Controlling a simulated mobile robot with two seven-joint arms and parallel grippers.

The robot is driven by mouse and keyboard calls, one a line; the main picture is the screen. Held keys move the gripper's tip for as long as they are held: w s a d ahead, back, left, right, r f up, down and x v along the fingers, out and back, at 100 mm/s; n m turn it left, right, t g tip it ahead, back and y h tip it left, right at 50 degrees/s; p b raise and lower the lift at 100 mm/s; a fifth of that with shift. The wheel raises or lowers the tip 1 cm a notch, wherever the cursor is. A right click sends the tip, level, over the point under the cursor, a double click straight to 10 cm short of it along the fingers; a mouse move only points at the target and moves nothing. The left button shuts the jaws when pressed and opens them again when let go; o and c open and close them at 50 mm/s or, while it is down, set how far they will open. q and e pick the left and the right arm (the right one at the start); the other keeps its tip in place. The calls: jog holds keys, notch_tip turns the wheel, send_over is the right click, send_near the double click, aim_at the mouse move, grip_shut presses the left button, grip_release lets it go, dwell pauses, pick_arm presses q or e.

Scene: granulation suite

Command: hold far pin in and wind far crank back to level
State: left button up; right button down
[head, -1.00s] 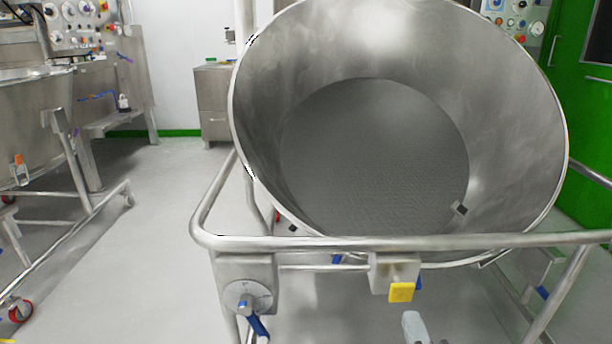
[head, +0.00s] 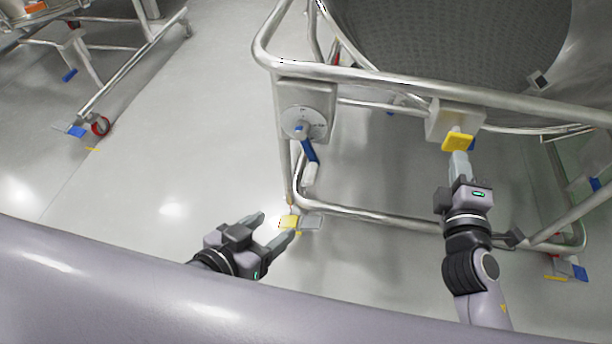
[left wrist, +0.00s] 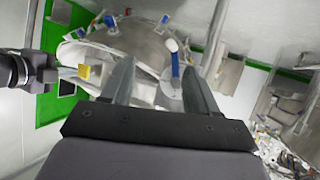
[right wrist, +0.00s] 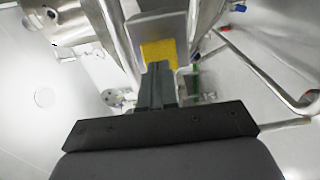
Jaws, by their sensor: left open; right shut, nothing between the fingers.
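The yellow pin knob (head: 458,142) sits on a steel block on the front rail. My right gripper (head: 459,160) is shut and empty, its fingertips right at the knob from below; the right wrist view shows the knob (right wrist: 159,50) directly ahead of the fingertips (right wrist: 157,68). I cannot tell whether they press it. The crank (head: 308,150) has a blue arm hanging down from a round dial (head: 303,123), with a pale handle at its lower end. My left gripper (head: 277,229) is open and empty, below and left of the crank. The left wrist view shows the crank (left wrist: 174,62) between the open fingers.
The large steel bowl (head: 375,35) is tilted with its mouth towards me, behind the frame's top rail (head: 400,85). A lower frame bar and a caster with a yellow pedal (head: 290,222) are near my left gripper.

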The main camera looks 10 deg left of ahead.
aim_at(309, 178)
pick_arm(q)
jog(key=w+d+r+m+g+h, duration=0.1)
jog(key=w+d+m, duration=0.1)
jog(key=w+d, duration=0.3)
notch_tip(309, 178, down, 5)
jog(key=s+d+m+y, duration=0.1)
jog(key=m+y, duration=0.2)
jog(key=m, duration=1)
jog(key=w+m+y, duration=0.1)
jog(key=w+m, duration=0.3)
jog(key=w+a+f+m+t+y, duration=0.1)
jog(key=w+m, duration=0.4)
jog(key=w+a+f+m+t+y, duration=0.1)
jog(key=w+m, duration=0.3)
jog(key=m, duration=0.1)
jog(key=shift+w, duration=0.4)
jog(key=shift+s, duration=0.2)
